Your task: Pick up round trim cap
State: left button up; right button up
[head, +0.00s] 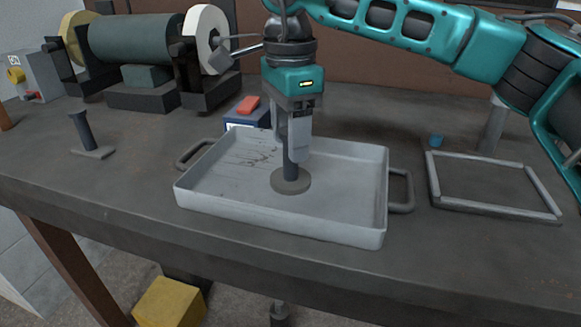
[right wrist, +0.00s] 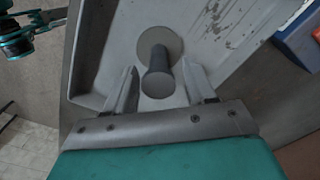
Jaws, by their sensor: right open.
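The round trim cap (head: 291,184) stands upright in the pale metal tray (head: 215,207); it has a flat round base and a dark post. My right gripper (head: 292,155) points down over it. In the right wrist view, the cap's round base (right wrist: 152,40) and post lie just beyond and between the parted fingers of my right gripper (right wrist: 160,82). The fingers are open on either side of the post; I cannot tell whether they touch it. My left gripper is not identifiable in either view.
A bench grinder (head: 145,45) is at the back left. A blue box (head: 240,115) with a red piece is behind the tray. A grey rectangular frame (head: 490,210) lies right, near a small blue cylinder (head: 436,141).

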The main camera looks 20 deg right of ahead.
aim_at(290, 177)
notch_tip(290, 177, down, 5)
jog(key=shift+s+r+b, duration=0.1)
jog(key=shift+r+b, duration=0.1)
jog(key=shift+b, duration=0.25)
jog(key=shift+r, duration=0.1)
jog(key=c, duration=1)
